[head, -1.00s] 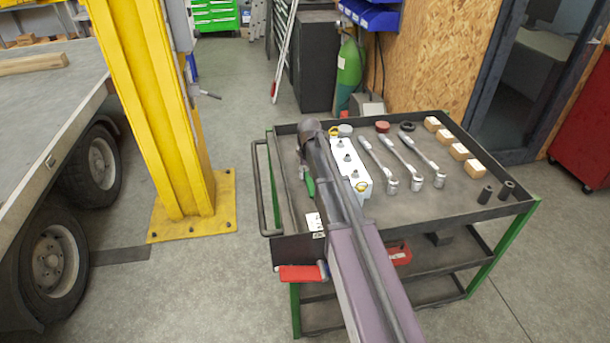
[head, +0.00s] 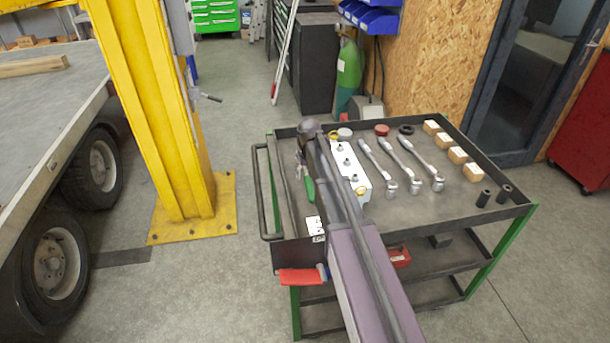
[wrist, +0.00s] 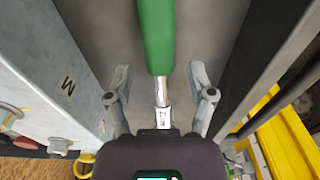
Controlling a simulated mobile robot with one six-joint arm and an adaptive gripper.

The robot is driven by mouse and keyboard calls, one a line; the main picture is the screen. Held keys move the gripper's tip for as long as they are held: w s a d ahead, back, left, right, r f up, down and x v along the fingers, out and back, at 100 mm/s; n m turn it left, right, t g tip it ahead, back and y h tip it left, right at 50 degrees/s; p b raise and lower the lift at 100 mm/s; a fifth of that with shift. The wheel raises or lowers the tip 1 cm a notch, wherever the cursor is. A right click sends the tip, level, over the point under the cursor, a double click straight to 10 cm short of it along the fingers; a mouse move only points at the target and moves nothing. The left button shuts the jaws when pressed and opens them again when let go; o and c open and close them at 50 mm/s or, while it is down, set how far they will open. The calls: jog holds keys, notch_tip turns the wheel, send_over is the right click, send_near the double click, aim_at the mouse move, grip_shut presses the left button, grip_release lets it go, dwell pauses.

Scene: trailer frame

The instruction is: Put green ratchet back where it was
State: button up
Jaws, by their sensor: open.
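The green ratchet lies on the cart's top tray. Its green handle (wrist: 156,35) and silver shaft (wrist: 159,90) show in the wrist view. In the head view its handle (head: 310,189) is partly hidden by my arm. My gripper (wrist: 158,83) is open, with one finger on each side of the silver shaft and a gap on both sides. The ratchet's near end is hidden under the gripper body.
A white block with studs (head: 350,168) stands close beside the ratchet. Three silver wrenches (head: 402,164) lie to its right, with wooden blocks (head: 458,154) and two dark sockets (head: 494,196) beyond. The black tray rim (head: 283,200) is close on the left.

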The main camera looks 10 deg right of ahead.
aim_at(309, 179)
notch_tip(309, 179, up, 10)
jog(key=p, duration=1)
jog(key=shift+s+r, duration=0.25)
jog(key=shift+s, duration=0.1)
jog(key=s, duration=2.6)
jog(key=shift+a+g, duration=0.4)
